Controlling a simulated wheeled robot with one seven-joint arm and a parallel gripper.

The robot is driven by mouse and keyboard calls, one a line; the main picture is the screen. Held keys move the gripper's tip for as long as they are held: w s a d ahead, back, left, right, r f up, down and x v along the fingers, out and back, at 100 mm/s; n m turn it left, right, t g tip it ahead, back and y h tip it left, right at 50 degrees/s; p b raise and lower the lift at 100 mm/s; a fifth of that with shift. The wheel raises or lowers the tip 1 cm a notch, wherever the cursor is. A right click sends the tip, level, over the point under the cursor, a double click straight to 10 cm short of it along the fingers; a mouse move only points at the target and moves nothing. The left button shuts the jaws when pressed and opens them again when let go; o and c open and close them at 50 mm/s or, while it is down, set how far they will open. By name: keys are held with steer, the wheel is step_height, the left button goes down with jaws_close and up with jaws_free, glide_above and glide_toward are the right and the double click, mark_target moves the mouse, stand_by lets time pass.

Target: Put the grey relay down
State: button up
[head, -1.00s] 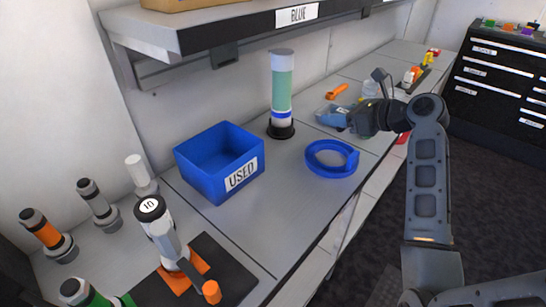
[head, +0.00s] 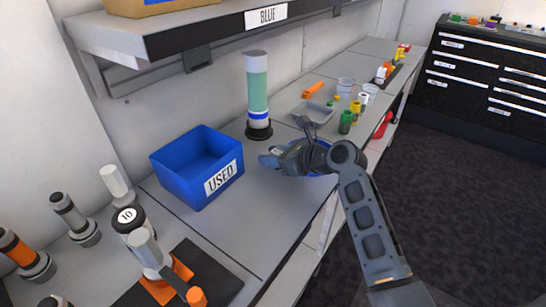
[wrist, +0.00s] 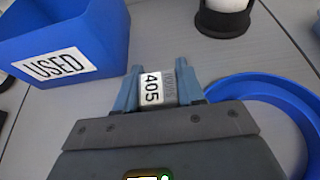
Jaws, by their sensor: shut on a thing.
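My gripper (head: 268,158) is above the grey worktop, just right of the blue bin marked USED (head: 183,184). In the wrist view, the blue fingers of my gripper (wrist: 160,82) are shut on a small grey relay (wrist: 169,89) with a white label reading 405. In the head view the relay is mostly hidden between the fingers. The USED bin (wrist: 102,45) is at upper left in the wrist view, apart from the relay. I cannot tell how high the relay is above the worktop.
A blue ring (wrist: 262,88) lies right of my gripper. A tall green cylinder (head: 257,90) on a black base stands behind. A grey tray (head: 313,112) and several small coloured parts lie farther back. Several capped cylinders stand at front left. The worktop between bin and gripper is clear.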

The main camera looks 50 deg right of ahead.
steer(key=shift+f, duration=0.2)
steer(key=o, duration=1.1)
steer(key=shift+f, duration=0.1)
steer(key=shift+o, duration=0.2)
